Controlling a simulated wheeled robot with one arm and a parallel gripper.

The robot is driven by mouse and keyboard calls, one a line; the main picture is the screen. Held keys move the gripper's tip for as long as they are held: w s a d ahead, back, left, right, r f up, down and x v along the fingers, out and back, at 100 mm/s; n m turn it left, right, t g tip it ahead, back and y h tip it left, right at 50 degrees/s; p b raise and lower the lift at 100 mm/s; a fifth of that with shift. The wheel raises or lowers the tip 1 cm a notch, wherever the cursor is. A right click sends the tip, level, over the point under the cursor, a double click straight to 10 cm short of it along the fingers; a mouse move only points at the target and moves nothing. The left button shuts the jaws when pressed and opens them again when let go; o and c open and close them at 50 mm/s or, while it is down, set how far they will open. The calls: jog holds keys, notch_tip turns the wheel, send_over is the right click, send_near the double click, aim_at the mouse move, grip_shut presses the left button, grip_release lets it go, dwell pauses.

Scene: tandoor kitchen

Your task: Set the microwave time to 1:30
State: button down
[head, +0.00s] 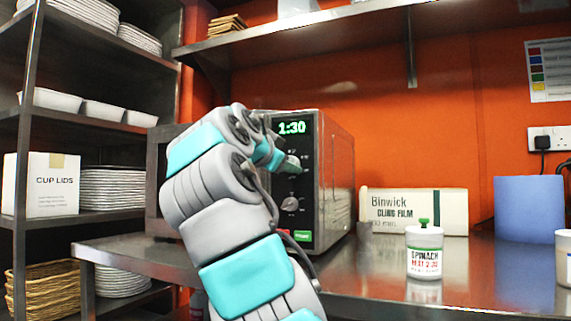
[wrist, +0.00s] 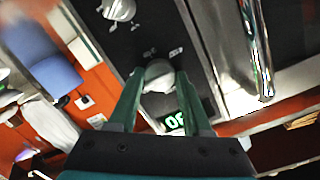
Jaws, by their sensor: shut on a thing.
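The microwave (head: 338,180) stands on the steel counter, its green display (head: 292,128) reading 1:30. Part of the lit display (wrist: 174,122) also shows in the wrist view, between my fingers. My gripper (head: 287,163) is at the control panel, just below the display. In the wrist view my gripper (wrist: 157,82) has its two green fingers on either side of the pale upper knob (wrist: 159,75), shut on it. My gripper hides that knob in the head view. A lower knob (head: 290,204) is free, and shows in the wrist view (wrist: 119,9).
A white tub labelled spinach (head: 424,253) with a green lid knob stands right of the microwave. Behind it are a cling film box (head: 415,210) and a blue roll (head: 529,225). Shelving with plates and a cup lids box (head: 41,185) is at the left.

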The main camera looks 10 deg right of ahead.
jog(key=shift+c, duration=1.8)
grip_release()
jog(key=v, duration=0.7)
jog(key=shift+s+a+b, duration=0.2)
jog(key=shift+s+b, duration=0.15)
